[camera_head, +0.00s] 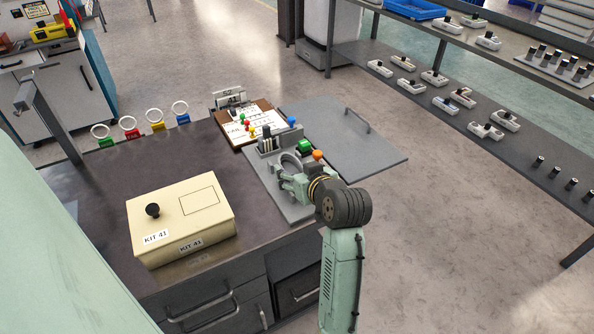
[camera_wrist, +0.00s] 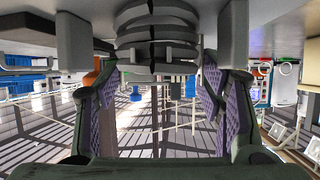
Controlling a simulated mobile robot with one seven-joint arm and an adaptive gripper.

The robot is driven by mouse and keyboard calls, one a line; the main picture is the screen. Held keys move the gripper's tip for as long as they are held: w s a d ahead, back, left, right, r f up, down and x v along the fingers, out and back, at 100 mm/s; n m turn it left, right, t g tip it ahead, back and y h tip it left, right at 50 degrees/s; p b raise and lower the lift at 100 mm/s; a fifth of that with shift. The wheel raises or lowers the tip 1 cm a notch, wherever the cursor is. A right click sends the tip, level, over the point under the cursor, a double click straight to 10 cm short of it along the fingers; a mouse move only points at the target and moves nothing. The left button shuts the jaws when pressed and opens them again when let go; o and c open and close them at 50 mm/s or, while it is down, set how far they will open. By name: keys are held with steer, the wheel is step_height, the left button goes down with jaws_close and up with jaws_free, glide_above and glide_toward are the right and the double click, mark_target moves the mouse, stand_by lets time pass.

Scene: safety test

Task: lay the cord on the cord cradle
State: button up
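My gripper (camera_head: 284,180) is low over the grey fixture plate (camera_head: 262,182) at the right end of the bench. In the wrist view my gripper (camera_wrist: 158,100) has its two purple-padded fingers wide apart with a clear gap between them. A grey ribbed round part (camera_wrist: 158,30) is just beyond the fingertips, and I cannot tell whether they touch it. A grey ring-shaped part (camera_head: 291,162) stands on the plate beside the gripper. I cannot tell which part is the cord cradle. No cord can be made out; the gripper and wrist hide part of the plate.
A cream KIT 41 box (camera_head: 180,220) is on the bench to the left. A clipboard (camera_head: 238,134) lies behind. A grey panel (camera_head: 365,155) is at the right.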

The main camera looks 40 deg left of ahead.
steer(key=shift+o, duration=0.7)
